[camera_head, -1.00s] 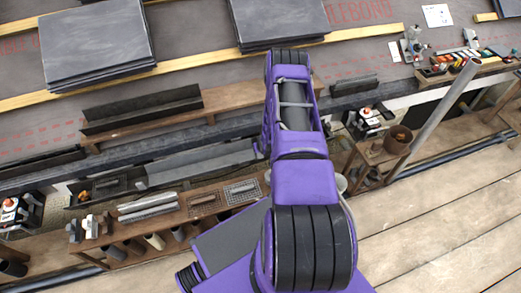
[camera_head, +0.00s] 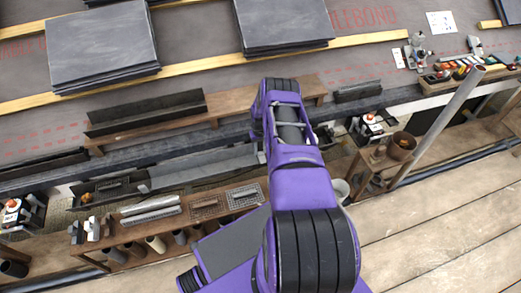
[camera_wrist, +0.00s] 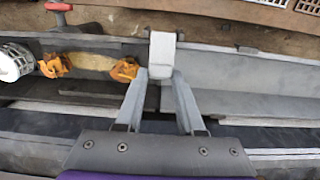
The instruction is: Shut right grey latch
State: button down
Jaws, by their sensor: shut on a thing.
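The right grey latch (camera_wrist: 162,50) is a light grey tab at the near edge of the long channel, at the end of the grey lid (camera_wrist: 240,72), in the wrist view. My gripper (camera_wrist: 160,76) has its two grey fingers drawn together at the latch's lower end and is shut on it. The latch covers the fingertips' exact contact. In the head view the grey lid (camera_head: 205,166) runs left from my arm, with another grey latch (camera_head: 143,186) at its left end. My arm hides the gripper there.
A red handle (camera_wrist: 60,8) is above. A wooden bench (camera_head: 160,222) with metal grids lies on the near side.

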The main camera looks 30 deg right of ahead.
jog(key=shift+w+f+g, duration=0.2)
jog(key=shift+f+g, duration=0.25)
jog(key=shift+g, duration=0.45)
dwell(0.5)
jog(key=c, duration=0.5)
grip_release()
jog(key=shift+r, duration=0.15)
jog(key=r+p, duration=0.1)
jog(key=r, duration=0.4)
jog(key=w+r+p, duration=0.1)
jog(key=r, duration=0.5)
jog(key=w+r+p, duration=0.1)
jog(key=r, duration=0.5)
jog(key=shift+w+d+p, duration=0.2)
jog(key=shift+d+p, duration=0.15)
jog(key=shift+p, duration=0.05)
